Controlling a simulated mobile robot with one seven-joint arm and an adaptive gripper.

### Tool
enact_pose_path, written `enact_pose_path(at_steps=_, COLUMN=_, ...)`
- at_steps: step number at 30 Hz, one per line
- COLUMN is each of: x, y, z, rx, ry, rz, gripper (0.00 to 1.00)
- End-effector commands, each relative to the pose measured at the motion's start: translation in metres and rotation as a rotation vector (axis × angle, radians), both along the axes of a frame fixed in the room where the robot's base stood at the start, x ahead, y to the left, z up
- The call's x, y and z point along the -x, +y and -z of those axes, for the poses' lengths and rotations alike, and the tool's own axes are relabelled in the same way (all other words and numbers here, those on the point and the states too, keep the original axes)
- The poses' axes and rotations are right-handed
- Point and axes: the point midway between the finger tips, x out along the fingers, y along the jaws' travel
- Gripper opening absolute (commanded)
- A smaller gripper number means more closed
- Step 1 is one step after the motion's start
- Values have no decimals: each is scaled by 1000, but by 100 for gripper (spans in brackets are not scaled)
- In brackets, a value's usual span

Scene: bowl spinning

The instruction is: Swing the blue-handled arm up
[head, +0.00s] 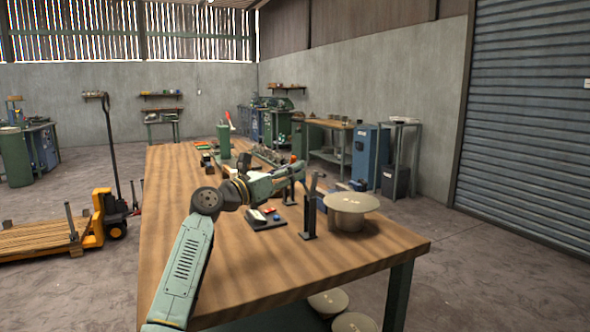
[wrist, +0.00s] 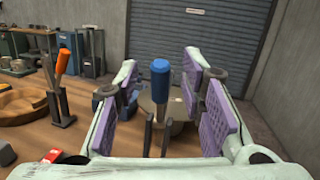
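The blue handle (wrist: 160,78) stands upright in the wrist view, on a short stem above a dark forked stand (wrist: 156,135). My gripper (wrist: 160,85) is open, with its purple pads on either side of the handle and a visible gap on each side. In the head view my gripper (head: 290,174) is above the bench beside the dark stand (head: 308,215). I cannot clearly make out the blue handle there. A second arm with an orange handle (wrist: 63,61) stands upright at the left of the wrist view.
A round metal pot with a wide lid (head: 350,202) stands just right of the dark stand. A tray with small coloured parts (head: 265,218) lies left of it on the wooden bench (head: 270,265). A green canister (head: 224,140) stands further back. The front of the bench is clear.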

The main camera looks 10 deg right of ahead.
Motion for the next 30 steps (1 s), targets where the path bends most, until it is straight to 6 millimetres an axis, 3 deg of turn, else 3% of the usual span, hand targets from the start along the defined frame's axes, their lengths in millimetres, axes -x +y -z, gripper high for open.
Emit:
enact_pose_path(at_steps=6, x=27, y=41, z=8, rx=0, ry=-1, rz=-3, gripper=36)
enact_pose_path(at_steps=13, x=48, y=72, z=14, rx=1, ry=1, rz=-2, gripper=36)
enact_pose_path(at_steps=30, x=55, y=80, z=15, rx=1, ry=0, rz=-1, gripper=36)
